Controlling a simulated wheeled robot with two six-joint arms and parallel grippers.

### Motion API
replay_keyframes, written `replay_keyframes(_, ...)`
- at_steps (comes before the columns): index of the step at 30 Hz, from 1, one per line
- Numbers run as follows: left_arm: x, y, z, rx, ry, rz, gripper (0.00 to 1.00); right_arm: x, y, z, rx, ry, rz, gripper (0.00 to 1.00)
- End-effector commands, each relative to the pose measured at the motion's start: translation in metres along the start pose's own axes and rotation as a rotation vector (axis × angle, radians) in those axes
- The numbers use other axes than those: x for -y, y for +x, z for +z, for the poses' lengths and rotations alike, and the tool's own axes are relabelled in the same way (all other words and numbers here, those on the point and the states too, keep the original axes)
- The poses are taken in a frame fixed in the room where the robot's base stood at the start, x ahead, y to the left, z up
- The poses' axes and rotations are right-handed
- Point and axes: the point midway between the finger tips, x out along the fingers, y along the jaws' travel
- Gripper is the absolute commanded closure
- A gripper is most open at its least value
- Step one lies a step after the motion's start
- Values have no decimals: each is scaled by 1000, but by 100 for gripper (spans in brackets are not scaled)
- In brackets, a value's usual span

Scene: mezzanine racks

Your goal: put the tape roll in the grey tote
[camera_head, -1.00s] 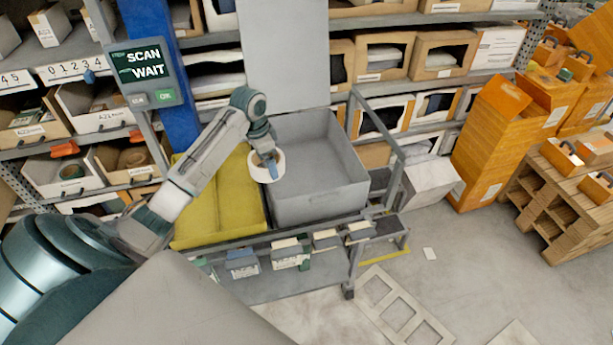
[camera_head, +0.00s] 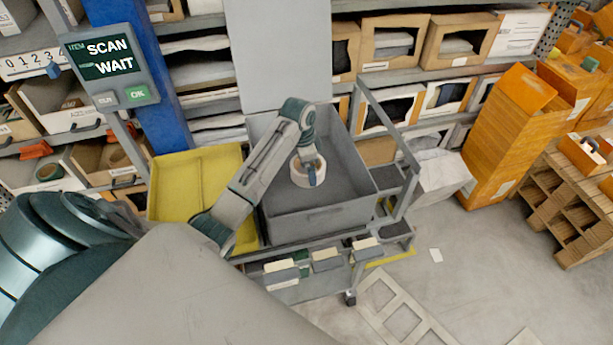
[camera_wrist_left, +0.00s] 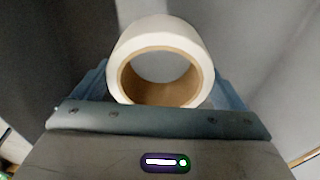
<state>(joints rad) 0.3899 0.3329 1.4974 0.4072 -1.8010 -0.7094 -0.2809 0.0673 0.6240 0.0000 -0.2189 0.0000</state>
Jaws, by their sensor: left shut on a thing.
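The white tape roll (camera_head: 299,174) with a brown core is held in my left gripper (camera_head: 311,172). In the left wrist view the tape roll (camera_wrist_left: 196,50) sits between the blue fingers, its core hole facing the camera. In the head view the roll is over the inside of the grey tote (camera_head: 318,222), apart from the floor as far as I can tell. The tote is open-topped and stands on a cart; what I see of its floor is bare. My right gripper is not in view.
A yellow tote (camera_head: 190,180) stands left of the grey one, partly behind my arm. A screen (camera_head: 108,62) reading SCAN WAIT is at the upper left. A grey cart post (camera_head: 385,125) rises right of the grey tote. Racks with boxes stand behind.

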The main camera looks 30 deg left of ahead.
Motion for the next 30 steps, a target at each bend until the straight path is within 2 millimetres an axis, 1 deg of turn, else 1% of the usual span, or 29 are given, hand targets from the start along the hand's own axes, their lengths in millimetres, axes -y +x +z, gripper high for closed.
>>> replay_keyframes(1, -1, 7, 1, 1, -1, 4, 34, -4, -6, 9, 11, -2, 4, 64)
replay_keyframes(4, 0, 22, 3, 1, 0, 2, 34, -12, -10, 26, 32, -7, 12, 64)
replay_keyframes(6, 0, 29, 4, 0, -1, 0, 34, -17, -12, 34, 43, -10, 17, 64)
replay_keyframes(8, 0, 34, 4, 1, -1, 1, 34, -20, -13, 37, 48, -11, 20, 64)
replay_keyframes(11, -1, 47, 6, 1, -1, 3, 34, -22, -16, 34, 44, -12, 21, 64)
replay_keyframes(15, 0, 65, 8, 0, -1, 1, 34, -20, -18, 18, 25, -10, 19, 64)
replay_keyframes(19, 0, 69, 8, -2, 0, -2, 34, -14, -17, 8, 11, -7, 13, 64)
replay_keyframes(26, 0, 70, 8, -1, 0, -1, 34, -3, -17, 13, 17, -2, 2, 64)
replay_keyframes(27, 0, 71, 9, -1, 0, -1, 4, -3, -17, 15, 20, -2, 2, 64)
replay_keyframes(28, 0, 71, 9, -1, 0, -1, 0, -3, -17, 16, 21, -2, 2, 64)
replay_keyframes(30, 0, 70, 9, -1, 0, -1, 0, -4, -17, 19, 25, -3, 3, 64)
